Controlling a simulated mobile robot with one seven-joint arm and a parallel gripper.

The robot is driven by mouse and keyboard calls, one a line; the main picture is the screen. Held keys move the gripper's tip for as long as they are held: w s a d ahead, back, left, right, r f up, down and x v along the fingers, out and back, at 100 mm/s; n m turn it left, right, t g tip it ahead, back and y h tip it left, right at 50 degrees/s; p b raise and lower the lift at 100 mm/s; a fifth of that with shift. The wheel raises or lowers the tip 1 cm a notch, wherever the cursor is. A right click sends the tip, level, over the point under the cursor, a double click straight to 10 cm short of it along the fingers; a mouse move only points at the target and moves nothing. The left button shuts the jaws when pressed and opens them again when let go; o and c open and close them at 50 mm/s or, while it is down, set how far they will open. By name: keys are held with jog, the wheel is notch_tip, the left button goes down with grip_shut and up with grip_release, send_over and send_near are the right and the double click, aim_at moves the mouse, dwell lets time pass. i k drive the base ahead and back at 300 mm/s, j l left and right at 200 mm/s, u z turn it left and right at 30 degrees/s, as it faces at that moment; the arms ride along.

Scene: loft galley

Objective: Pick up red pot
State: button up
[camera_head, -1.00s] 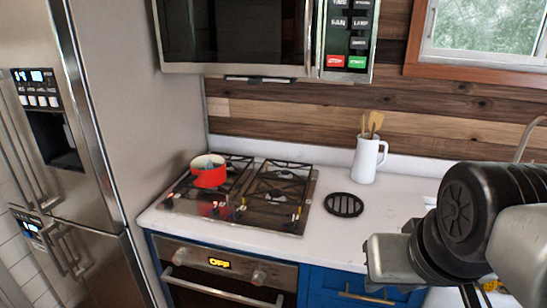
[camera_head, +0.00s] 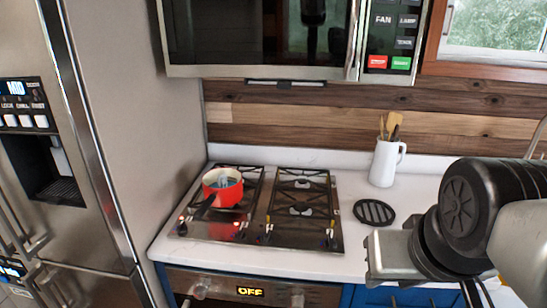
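The red pot (camera_head: 223,190) stands upright on the left side of the gas cooktop, over the left burners. Its dark handle (camera_head: 205,208) points toward the front left. The inside looks pale, with something light in it that I cannot make out. My arm shows at the lower right, with the edge of my gripper (camera_head: 392,258) in front of the counter. It is well to the right of the pot and apart from it. The fingertips are not clearly visible, so its opening cannot be judged.
The cooktop (camera_head: 252,232) is set in a white counter (camera_head: 345,187). A black round trivet (camera_head: 374,212) and a white pitcher with wooden utensils (camera_head: 384,163) stand to its right. A microwave (camera_head: 260,35) hangs above. A steel fridge (camera_head: 120,130) bounds the left side.

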aim_at(214, 196)
jog(key=i+j, duration=0.1)
jog(key=j, duration=0.45)
jog(key=i+j, duration=0.1)
jog(key=j, duration=0.45)
jog(key=i+j, duration=0.1)
jog(key=j, duration=0.5)
jog(key=i+j, duration=0.1)
jog(key=j, duration=0.45)
jog(key=z, duration=0.05)
